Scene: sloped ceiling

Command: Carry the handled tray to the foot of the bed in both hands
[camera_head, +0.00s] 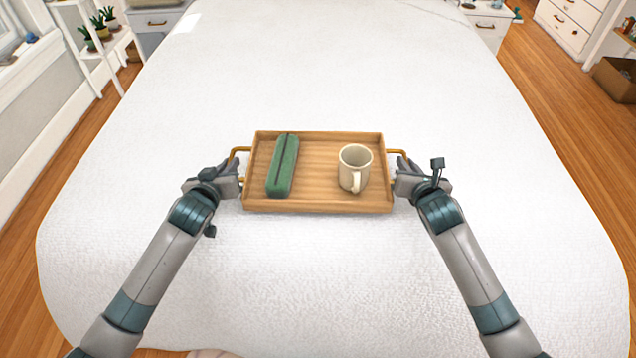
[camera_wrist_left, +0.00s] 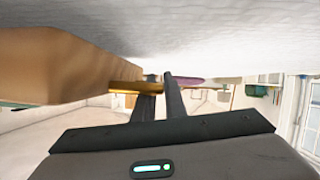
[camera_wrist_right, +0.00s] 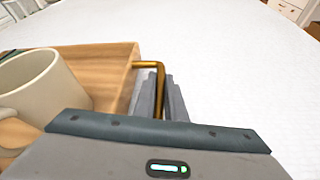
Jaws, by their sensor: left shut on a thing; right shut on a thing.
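The wooden handled tray (camera_head: 315,205) is over the white bed (camera_head: 330,80), near its front end; I cannot tell whether it touches the cover. A green case (camera_head: 283,166) lies on the tray's left half. A cream mug (camera_head: 354,168) stands upright on its right half and also shows in the right wrist view (camera_wrist_right: 45,85). My left gripper (camera_head: 236,166) is shut on the left brass handle (camera_wrist_left: 135,88). My right gripper (camera_head: 398,166) is shut on the right brass handle (camera_wrist_right: 158,80). The tray looks about level.
The bed cover around the tray is clear. White shelves with potted plants (camera_head: 104,30) stand at the left, and a white drawer unit (camera_head: 565,25) at the back right. A cardboard box (camera_head: 614,80) is on the wooden floor at the right.

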